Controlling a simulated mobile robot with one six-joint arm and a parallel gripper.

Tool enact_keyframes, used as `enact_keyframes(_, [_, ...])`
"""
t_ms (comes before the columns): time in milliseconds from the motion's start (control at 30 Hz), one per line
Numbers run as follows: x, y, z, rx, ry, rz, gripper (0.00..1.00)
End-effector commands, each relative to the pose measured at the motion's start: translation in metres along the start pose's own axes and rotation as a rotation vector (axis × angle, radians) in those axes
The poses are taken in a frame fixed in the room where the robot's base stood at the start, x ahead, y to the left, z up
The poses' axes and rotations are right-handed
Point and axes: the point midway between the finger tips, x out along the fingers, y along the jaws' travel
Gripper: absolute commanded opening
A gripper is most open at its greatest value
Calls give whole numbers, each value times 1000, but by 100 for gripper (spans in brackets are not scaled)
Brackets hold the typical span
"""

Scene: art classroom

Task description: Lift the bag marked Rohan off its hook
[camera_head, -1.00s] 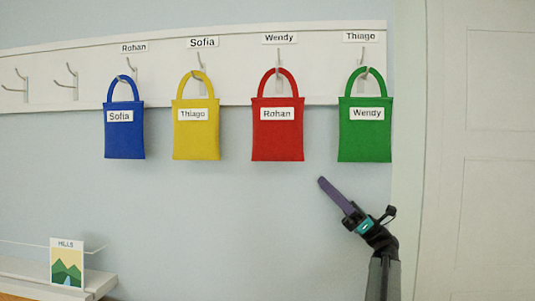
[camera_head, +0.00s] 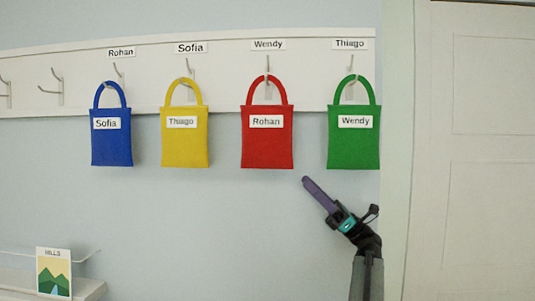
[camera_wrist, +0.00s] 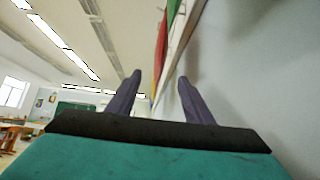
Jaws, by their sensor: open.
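The red bag marked Rohan (camera_head: 267,145) hangs by its loop handle from the hook (camera_head: 268,64) under the wall label Wendy. My gripper (camera_head: 306,182) is below and to the right of the red bag, apart from it, with its purple fingers pointing up and left. In the wrist view the two fingers of my gripper (camera_wrist: 158,95) are spread and empty. The red bag (camera_wrist: 161,50) shows edge-on beyond and between them, near the wall. The wall label Rohan (camera_head: 121,52) is above the hook that holds the blue bag marked Sofia (camera_head: 111,145).
A yellow bag marked Thiago (camera_head: 184,145) hangs left of the red one, and a green bag marked Wendy (camera_head: 354,150) hangs right. Bare hooks (camera_head: 52,88) are at far left. A ledge with a Hills picture card (camera_head: 53,272) is lower left. The wall below the bags is clear.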

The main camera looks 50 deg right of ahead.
Motion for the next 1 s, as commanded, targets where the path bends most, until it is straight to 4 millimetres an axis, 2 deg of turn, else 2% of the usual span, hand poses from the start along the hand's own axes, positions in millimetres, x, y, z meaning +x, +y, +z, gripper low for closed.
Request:
enact_keyframes(33, [8,0,3,1,0,0,47])
enact_keyframes(267, [28,1,3,1,0,1,47])
enact_keyframes(767, [57,0,-1,0,0,1,47])
enact_keyframes(1000, [84,0,-2,0,1,3,47])
